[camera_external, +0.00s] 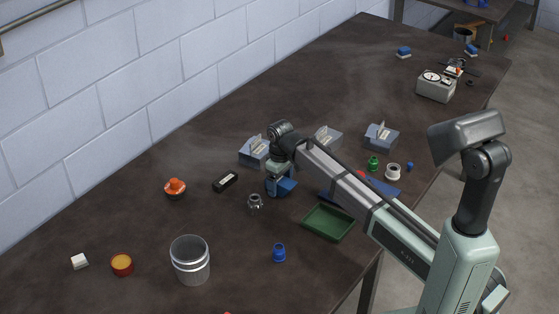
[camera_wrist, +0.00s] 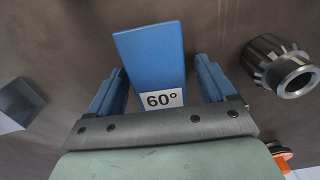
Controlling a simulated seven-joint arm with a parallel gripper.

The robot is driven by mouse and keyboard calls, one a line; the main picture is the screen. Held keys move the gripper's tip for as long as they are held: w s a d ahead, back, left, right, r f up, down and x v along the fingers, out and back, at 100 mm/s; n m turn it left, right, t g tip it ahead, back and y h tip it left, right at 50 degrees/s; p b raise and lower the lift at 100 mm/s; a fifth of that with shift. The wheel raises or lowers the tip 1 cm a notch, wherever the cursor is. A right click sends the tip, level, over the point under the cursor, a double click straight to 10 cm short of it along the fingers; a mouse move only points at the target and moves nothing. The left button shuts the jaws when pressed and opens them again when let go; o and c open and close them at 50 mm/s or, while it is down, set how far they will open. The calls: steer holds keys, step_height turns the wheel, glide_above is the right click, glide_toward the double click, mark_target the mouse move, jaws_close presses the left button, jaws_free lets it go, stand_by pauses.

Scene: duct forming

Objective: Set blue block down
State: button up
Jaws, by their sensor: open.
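The blue block (camera_wrist: 152,55), with a white "60°" label, lies between the two fingers of my gripper (camera_wrist: 160,82) in the wrist view. A gap shows between the block and the right finger; the left finger is very close to it. The fingers are open. In the external view the blue block (camera_external: 287,187) is at the table surface by my gripper (camera_external: 277,188), partly hidden by it. The block's underside is hidden, so its contact with the table cannot be seen for certain.
A metal geared part (camera_wrist: 280,66) is close on the right in the wrist view; it also shows in the external view (camera_external: 255,201). A green tray (camera_external: 328,222) stands at right, a grey-blue holder (camera_external: 254,152) behind. A black case (camera_external: 225,181) is at left.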

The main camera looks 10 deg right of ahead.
mark_target(280, 180)
step_height(280, 180, up, 12)
steer(key=shift+r, duration=0.15)
stand_by(0.7)
stand_by(1.7)
